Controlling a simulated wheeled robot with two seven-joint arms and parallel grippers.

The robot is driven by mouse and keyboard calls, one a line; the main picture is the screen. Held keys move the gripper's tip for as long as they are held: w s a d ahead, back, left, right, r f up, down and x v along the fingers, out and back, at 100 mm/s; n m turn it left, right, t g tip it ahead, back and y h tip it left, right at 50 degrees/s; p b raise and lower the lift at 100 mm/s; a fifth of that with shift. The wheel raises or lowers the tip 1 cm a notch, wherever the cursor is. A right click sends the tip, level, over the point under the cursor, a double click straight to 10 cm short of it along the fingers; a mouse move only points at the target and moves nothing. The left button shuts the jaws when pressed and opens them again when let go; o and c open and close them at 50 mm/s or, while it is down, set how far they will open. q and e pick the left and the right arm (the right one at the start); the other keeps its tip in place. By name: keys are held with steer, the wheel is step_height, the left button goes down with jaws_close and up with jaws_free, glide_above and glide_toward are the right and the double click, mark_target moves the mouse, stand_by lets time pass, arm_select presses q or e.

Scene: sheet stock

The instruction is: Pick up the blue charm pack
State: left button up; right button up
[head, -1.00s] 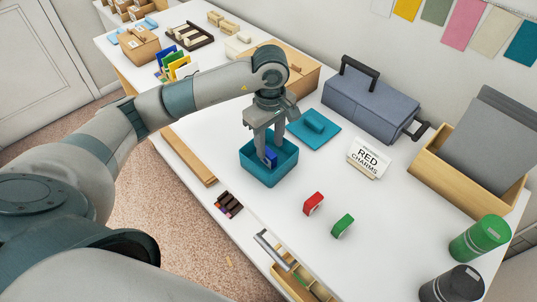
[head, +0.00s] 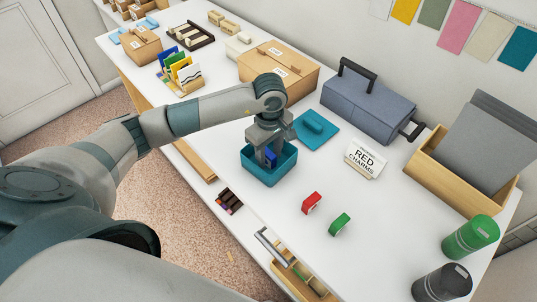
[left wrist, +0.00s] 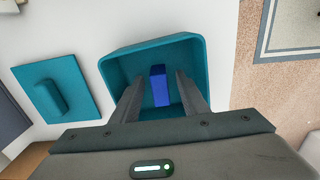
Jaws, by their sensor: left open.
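The blue charm pack (left wrist: 159,86) stands upright inside a teal open box; it also shows in the head view (head: 271,159). The teal box (head: 270,177) is on the white table, and its wall shows in the left wrist view (left wrist: 150,47). My left gripper (head: 266,154) points down into the box; in the left wrist view its fingers (left wrist: 158,92) are apart, one on each side of the blue pack. I cannot tell whether either finger touches it. My right gripper is not in view.
A teal lid (head: 316,129) lies beside the box. A grey toolbox (head: 367,109) is behind.

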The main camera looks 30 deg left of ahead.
mark_target(270, 154)
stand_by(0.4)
arm_select(q)
jaws_close()
steer(key=shift+r, duration=0.15)
steer(key=shift+w+r+b, duration=0.1)
steer(key=shift+r+b, duration=0.4)
steer(key=shift+r, duration=0.1)
step_height(270, 154, up, 7)
steer(key=b, duration=0.3)
steer(key=shift+r, duration=0.75)
